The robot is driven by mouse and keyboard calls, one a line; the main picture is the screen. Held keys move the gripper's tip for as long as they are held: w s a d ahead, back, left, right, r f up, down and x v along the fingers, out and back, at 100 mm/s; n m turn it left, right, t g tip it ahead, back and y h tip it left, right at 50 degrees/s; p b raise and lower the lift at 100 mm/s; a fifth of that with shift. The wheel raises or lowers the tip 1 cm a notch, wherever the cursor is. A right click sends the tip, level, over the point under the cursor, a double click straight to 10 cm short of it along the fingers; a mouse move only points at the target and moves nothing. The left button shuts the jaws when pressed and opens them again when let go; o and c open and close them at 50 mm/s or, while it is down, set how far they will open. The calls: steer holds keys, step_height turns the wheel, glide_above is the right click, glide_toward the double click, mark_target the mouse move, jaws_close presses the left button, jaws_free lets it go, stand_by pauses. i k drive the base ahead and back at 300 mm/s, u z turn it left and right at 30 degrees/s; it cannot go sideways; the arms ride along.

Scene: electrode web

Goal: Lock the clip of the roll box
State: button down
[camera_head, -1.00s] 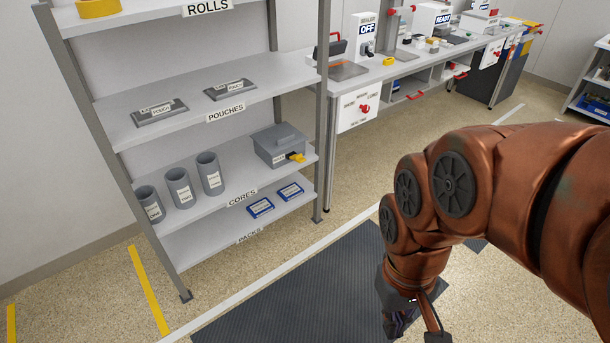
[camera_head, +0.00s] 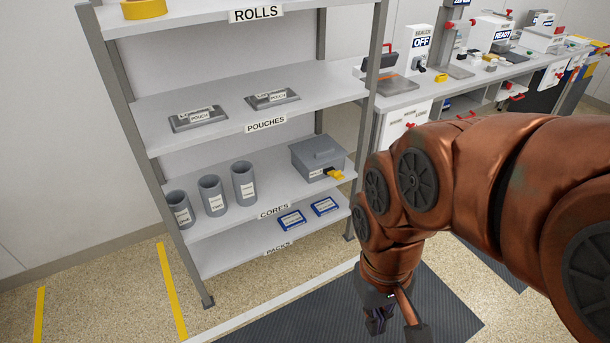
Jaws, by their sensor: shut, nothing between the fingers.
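The roll box (camera_head: 317,154) is a grey lidded box at the right end of the cores shelf. Its lid looks down. A yellow clip (camera_head: 335,175) sticks out at its front right, beside a dark part; I cannot tell whether it is locked. My gripper (camera_head: 378,322) hangs low at the bottom of the view, pointing down over the dark mat, well below and in front of the box. It is small and partly hidden by my arm, and it is shut and empty.
The shelf rack (camera_head: 265,202) holds three grey cores (camera_head: 211,195), two pouches (camera_head: 272,98), blue packs (camera_head: 292,220) and a yellow roll (camera_head: 144,9). Its right post (camera_head: 372,60) stands near the box. A workbench (camera_head: 400,100) is behind. Dark mat (camera_head: 300,310) and open floor lie in front.

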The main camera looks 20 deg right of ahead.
mark_target(337, 174)
steer(key=u, duration=0.15)
steer(key=i, duration=0.85)
steer(key=z, duration=0.1)
